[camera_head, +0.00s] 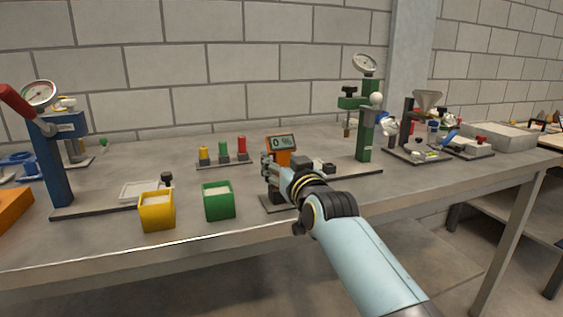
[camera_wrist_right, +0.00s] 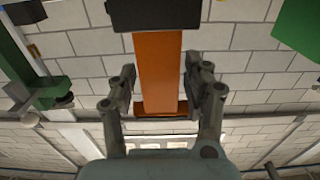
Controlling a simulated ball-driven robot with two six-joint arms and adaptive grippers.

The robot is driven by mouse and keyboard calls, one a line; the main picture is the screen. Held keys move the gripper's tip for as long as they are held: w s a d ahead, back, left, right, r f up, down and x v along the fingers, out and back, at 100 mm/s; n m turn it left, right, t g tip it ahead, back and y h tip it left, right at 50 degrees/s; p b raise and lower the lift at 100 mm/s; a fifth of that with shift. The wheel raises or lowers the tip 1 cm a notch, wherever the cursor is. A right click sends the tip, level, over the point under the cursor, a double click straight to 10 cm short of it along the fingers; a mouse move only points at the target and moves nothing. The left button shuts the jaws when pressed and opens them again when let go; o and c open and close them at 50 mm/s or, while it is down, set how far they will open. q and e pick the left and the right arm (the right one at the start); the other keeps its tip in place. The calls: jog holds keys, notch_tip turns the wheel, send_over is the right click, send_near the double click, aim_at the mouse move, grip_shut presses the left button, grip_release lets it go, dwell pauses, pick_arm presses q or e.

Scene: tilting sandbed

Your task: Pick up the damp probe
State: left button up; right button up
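The damp probe (camera_head: 281,150) is an orange device with a dark display reading "0 %". It stands upright near the middle of the bench. My right gripper (camera_head: 267,172) is in front of it and hides its lower part. In the right wrist view the orange body of the probe (camera_wrist_right: 158,75) lies between the two fingers of my right gripper (camera_wrist_right: 163,80). The fingers are apart, with a gap on the right side; whether the left finger touches is unclear. The dark head of the probe is at the top edge there. My left gripper is not in view.
A green tub (camera_head: 218,203) and a yellow tub (camera_head: 156,212) stand left of my right arm. A blue gauge stand (camera_head: 52,165) is far left, a green gauge stand (camera_head: 366,135) right of the probe. The bench's front edge (camera_head: 120,257) is bare.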

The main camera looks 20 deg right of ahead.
aim_at(282, 142)
jog(key=c, duration=0.8)
jog(key=shift+r, duration=0.15)
jog(key=shift+r, duration=0.25)
notch_tip(282, 142, up, 4)
jog(key=shift+f, duration=0.1)
jog(key=s+d+r+p, duration=0.2)
jog(key=d+r, duration=0.1)
jog(key=r, duration=0.1)
jog(key=s+d+r+p, duration=0.2)
jog(key=d+r+p, duration=0.1)
jog(key=r, duration=0.1)
jog(key=s+d+r+p, duration=0.2)
jog(key=d+r+p, duration=0.1)
jog(key=r, duration=0.1)
jog(key=shift+s+d+r, duration=0.25)
jog(key=shift+s+d, duration=0.05)
jog(key=shift+s, duration=0.05)
